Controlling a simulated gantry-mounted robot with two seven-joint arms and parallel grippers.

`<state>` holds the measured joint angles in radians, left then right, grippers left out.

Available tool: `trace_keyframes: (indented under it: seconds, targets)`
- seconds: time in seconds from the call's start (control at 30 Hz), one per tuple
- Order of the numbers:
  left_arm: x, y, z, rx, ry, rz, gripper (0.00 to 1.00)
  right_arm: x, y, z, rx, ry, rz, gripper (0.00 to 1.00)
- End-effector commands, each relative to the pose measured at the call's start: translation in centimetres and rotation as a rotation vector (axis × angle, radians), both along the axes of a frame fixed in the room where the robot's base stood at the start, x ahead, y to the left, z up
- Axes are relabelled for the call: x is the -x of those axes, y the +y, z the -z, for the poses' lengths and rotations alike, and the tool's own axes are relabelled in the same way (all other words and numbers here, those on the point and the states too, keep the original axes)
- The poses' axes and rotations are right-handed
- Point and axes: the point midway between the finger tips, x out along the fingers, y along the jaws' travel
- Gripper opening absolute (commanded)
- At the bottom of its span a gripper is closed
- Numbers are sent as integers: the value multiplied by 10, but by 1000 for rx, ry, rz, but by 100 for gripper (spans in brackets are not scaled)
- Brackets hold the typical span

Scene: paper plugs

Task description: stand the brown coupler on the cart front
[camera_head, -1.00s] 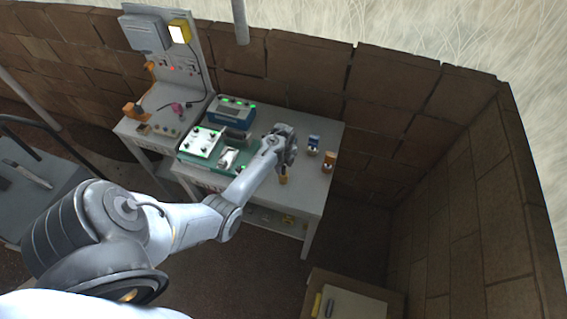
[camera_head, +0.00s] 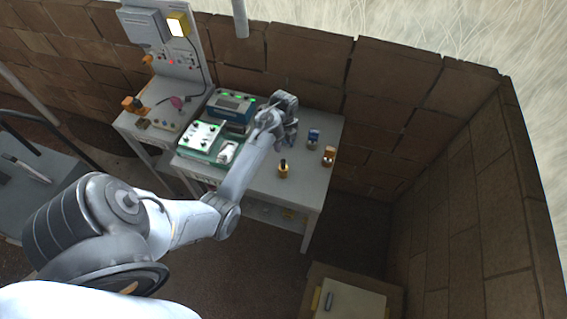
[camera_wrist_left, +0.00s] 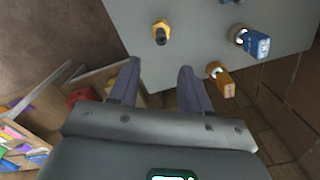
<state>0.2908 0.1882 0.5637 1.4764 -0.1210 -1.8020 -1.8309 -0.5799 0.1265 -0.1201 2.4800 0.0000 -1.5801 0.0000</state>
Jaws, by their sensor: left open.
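The brown coupler (camera_head: 329,156) is an orange-brown piece near the right edge of the grey workbench (camera_head: 255,187). In the left wrist view the brown coupler (camera_wrist_left: 222,82) lies beyond and right of the fingers, apart from them. My left gripper (camera_head: 289,134) is over the bench, left of and farther back than the brown coupler. In the left wrist view its two fingers (camera_wrist_left: 160,68) are spread with nothing between them. A low, pale-topped box or cart (camera_head: 355,302) stands at the bottom right; I cannot tell whether this is the named cart. My right gripper is not in view.
A yellow plug with a black top (camera_head: 283,169) and a blue plug (camera_head: 313,136) stand near the brown coupler. A green-lit device (camera_head: 231,107) and a switch panel (camera_head: 203,139) fill the bench's left side. Brick walls close off the back and right.

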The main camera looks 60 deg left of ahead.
Motion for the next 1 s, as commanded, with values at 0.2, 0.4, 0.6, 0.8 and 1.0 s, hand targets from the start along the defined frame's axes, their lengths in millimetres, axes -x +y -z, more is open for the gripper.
trace_keyframes:
  seconds: [0.2, 0.4, 0.6, 0.8, 1.0]
  targets:
    - [30, -46, 6, -133, -59, -255, 48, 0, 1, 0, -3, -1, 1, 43]
    - [75, -142, 6, -129, -213, -580, 48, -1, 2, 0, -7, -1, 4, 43]
    - [130, -238, -12, 40, -297, -889, 48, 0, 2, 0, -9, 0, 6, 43]
    - [166, -292, -35, 188, -290, -1102, 48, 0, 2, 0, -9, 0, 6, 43]
    - [176, -306, -43, 235, -279, -1172, 48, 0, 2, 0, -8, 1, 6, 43]
